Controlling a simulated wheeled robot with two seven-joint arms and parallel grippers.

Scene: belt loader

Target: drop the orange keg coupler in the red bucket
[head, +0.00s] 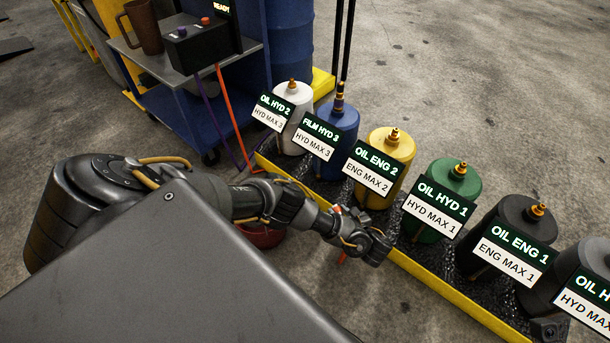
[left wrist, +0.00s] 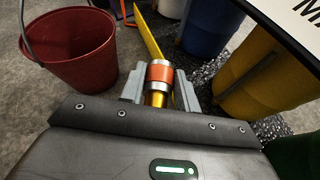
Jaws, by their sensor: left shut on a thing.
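The orange keg coupler (left wrist: 160,74), an orange ring with a silver rim and a brass lower part, is between the fingers of my left gripper (left wrist: 159,90), which is shut on it. In the head view a small orange bit of the coupler (head: 342,257) shows below my left gripper (head: 350,246). The red bucket (left wrist: 72,52) stands on the floor to the left in the left wrist view, apart from the coupler, its handle hanging at the left. In the head view the bucket (head: 262,237) is mostly hidden behind my left arm. My right gripper is not in view.
A yellow-edged tray (head: 430,282) holds several labelled kegs, including the yellow (head: 388,160) and green (head: 455,190) ones near my left gripper. A cart (head: 185,75) with a control box and hoses stands at the back left. Floor right of the kegs is clear.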

